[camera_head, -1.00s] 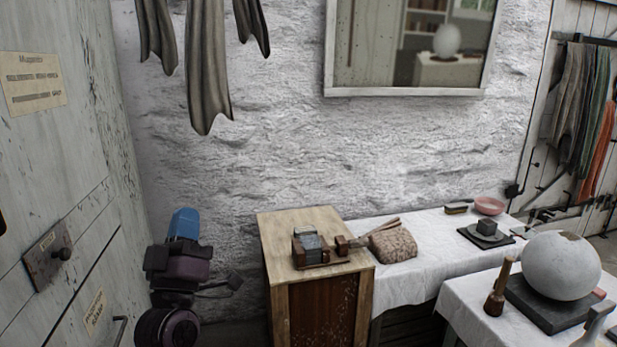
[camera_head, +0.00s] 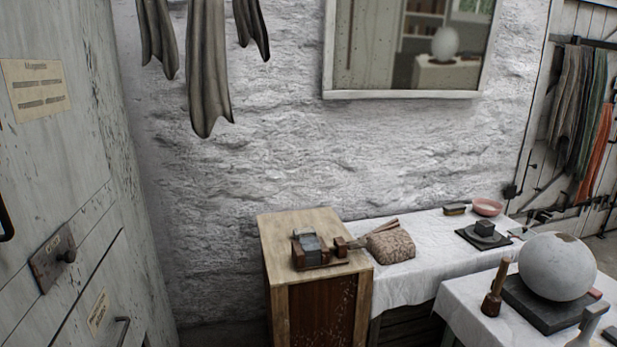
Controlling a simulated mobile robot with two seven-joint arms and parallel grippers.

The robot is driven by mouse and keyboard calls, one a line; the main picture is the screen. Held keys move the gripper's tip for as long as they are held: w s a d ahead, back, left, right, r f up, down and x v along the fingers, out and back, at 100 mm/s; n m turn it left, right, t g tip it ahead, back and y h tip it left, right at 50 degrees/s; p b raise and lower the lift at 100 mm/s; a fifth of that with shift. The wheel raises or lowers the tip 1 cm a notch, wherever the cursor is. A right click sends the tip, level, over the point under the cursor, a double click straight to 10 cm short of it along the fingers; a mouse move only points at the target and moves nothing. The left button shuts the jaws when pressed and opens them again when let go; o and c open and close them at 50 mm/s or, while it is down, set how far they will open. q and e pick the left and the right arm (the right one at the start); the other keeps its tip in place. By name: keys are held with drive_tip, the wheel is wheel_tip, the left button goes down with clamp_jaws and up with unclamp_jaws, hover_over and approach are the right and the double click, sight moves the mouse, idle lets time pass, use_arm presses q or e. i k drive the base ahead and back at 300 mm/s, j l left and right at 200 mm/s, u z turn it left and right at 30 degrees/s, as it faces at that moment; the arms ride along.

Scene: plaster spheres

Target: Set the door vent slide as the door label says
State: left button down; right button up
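A pale, worn wooden door (camera_head: 85,170) fills the left side of the head view. On it is a dark metal plate (camera_head: 50,262) with a small round knob (camera_head: 68,256) near its right edge; the plate's lettering is too small to read. A smaller label (camera_head: 98,312) is lower down, above a metal handle (camera_head: 122,330). Neither of my grippers shows in the view.
A wooden cabinet (camera_head: 318,298) with a small device on top stands against the rough white wall. Right of it are cloth-covered tables (camera_head: 400,285) holding a plaster sphere (camera_head: 556,266) and a mallet (camera_head: 494,290). Grey cloths (camera_head: 208,70) hang above. The floor between door and cabinet looks clear.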

sight(48, 264)
drive_tip(key=u, duration=1.25)
